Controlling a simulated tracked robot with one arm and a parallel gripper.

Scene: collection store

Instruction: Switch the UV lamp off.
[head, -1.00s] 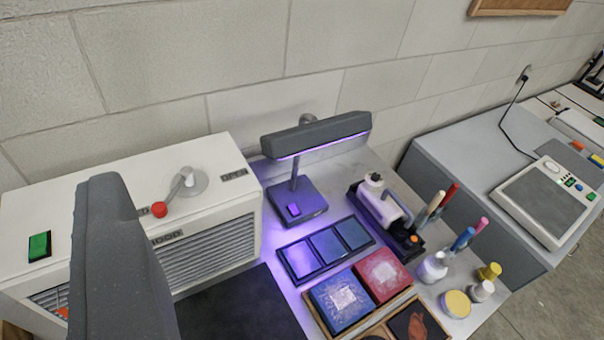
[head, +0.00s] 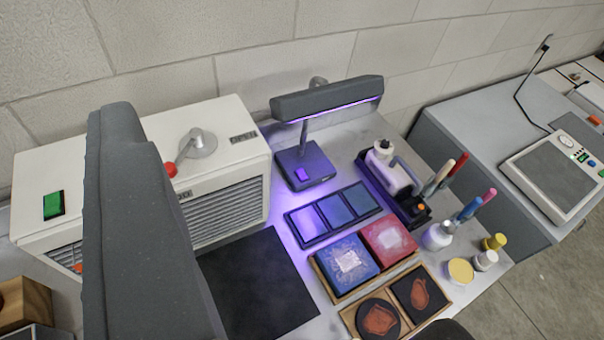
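The UV lamp (head: 328,98) stands on the table by the wall, with a dark grey bar-shaped head on a thin post. A violet strip glows under its head, and violet light falls on the table, so it is lit. Its square dark base carries a violet rocker switch (head: 303,174), in plain view with nothing touching it. A large dark grey part of my own arm rises at the left of the picture, apart from the lamp. A dark rounded piece cuts in at the bottom edge. I cannot make out any gripper fingers.
A white cabinet (head: 60,170) with a red-knobbed lever (head: 190,150) and green switch (head: 53,205) stands left of the lamp. A dark three-pane tray (head: 290,222), a bottle caddy (head: 372,190), and boxed samples (head: 340,265) crowd its front and right. A black mat (head: 262,285) lies clear.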

